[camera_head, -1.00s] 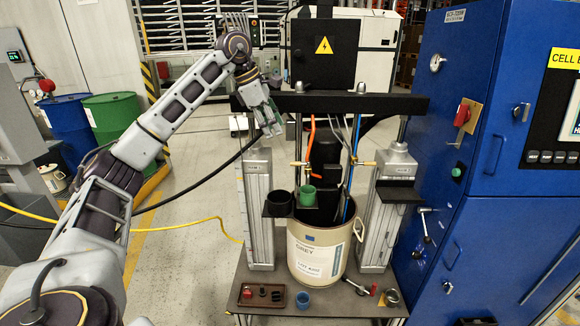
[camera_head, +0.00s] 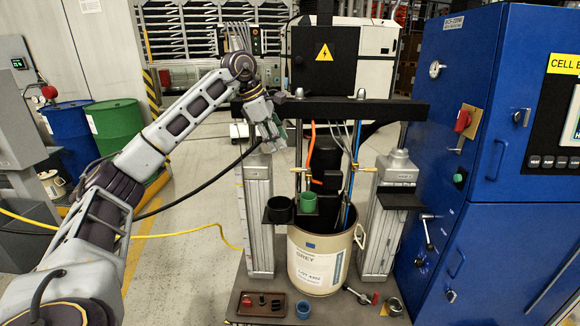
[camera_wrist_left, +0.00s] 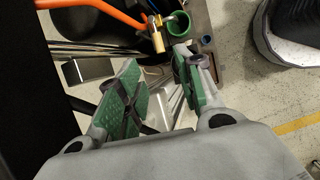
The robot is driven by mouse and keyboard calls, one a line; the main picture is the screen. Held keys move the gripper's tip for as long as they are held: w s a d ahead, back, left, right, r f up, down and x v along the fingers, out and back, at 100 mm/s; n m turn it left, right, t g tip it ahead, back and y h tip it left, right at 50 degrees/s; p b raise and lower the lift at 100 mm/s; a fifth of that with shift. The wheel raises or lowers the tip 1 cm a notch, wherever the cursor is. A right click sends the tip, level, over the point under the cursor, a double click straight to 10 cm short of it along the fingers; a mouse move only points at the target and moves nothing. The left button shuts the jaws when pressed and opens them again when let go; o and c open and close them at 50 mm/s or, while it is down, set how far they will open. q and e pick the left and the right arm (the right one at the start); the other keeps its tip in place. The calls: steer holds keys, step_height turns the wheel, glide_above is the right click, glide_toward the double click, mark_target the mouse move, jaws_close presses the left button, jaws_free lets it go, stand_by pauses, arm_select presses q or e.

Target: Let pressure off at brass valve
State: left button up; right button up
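A small brass valve (camera_head: 300,170) sits beside the orange hose above the drum, on the left side of the pump. It also shows at the top of the left wrist view (camera_wrist_left: 157,38), beyond my fingers and not between them. A second brass fitting (camera_head: 364,168) is on the pump's right side. My left gripper (camera_head: 275,140) is above the top of the left silver column, to the upper left of the first valve. In the left wrist view its green-padded fingers (camera_wrist_left: 165,88) are apart with nothing gripped between them. My right gripper is not seen.
A blue cabinet (camera_head: 470,235) stands right. An orange hose (camera_head: 313,150) hangs near the valve.

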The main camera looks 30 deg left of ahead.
arm_select(q)
steer(key=b, duration=0.1)
glide_above(290, 169)
steer(key=s+a, duration=0.1)
steer(key=s, duration=0.1)
step_height(290, 169, down, 5)
steer(key=x, duration=0.4)
steer(key=shift+w+a+b, duration=0.1)
steer(key=shift+w+b, duration=0.05)
steer(key=shift+b, duration=0.25)
steer(key=shift+w+f, duration=0.2)
steer(key=shift+f, duration=0.3)
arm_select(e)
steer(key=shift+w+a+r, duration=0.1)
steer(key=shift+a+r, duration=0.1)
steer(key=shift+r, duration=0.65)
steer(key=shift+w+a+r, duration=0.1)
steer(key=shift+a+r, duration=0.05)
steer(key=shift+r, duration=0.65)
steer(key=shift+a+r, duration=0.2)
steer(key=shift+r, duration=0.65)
arm_select(q)
jaws_close()
